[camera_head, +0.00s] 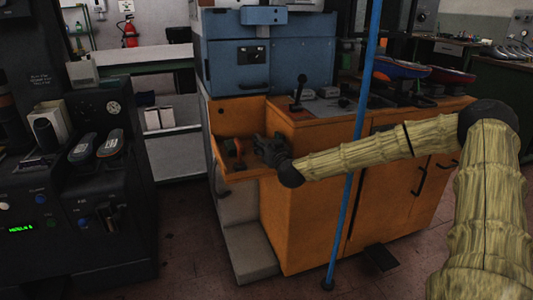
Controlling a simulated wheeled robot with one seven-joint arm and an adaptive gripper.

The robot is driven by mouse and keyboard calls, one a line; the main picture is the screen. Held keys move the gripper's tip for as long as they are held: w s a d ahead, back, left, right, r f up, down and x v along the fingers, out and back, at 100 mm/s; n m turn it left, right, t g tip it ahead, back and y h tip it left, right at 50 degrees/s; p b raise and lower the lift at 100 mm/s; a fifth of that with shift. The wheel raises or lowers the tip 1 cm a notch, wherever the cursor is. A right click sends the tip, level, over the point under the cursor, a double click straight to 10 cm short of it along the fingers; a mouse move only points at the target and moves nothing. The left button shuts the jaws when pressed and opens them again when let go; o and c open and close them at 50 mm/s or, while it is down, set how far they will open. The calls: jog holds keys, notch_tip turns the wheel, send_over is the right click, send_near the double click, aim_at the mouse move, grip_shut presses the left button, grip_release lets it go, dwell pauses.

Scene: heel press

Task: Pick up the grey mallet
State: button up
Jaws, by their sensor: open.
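My gripper (262,146) is open. It is at the left end of the orange bench (310,205), over a low open shelf or tray (245,172). A small dark thing with an orange-red part (236,150) is in that tray, just left of my gripper. I cannot tell whether it is the grey mallet or whether my gripper touches it. I cannot make out the mallet for certain anywhere in view; my gripper and wrist hide part of the tray.
A blue machine (265,55) stands at the bench's back left. A thin blue pole (357,150) rises in front of the bench, close to my forearm. A black machine (85,190) with shoe soles stands at left. Floor (195,235) between them is clear.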

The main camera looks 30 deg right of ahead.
jog(key=shift+w, duration=0.15)
jog(key=shift+r, duration=0.1)
grip_shut()
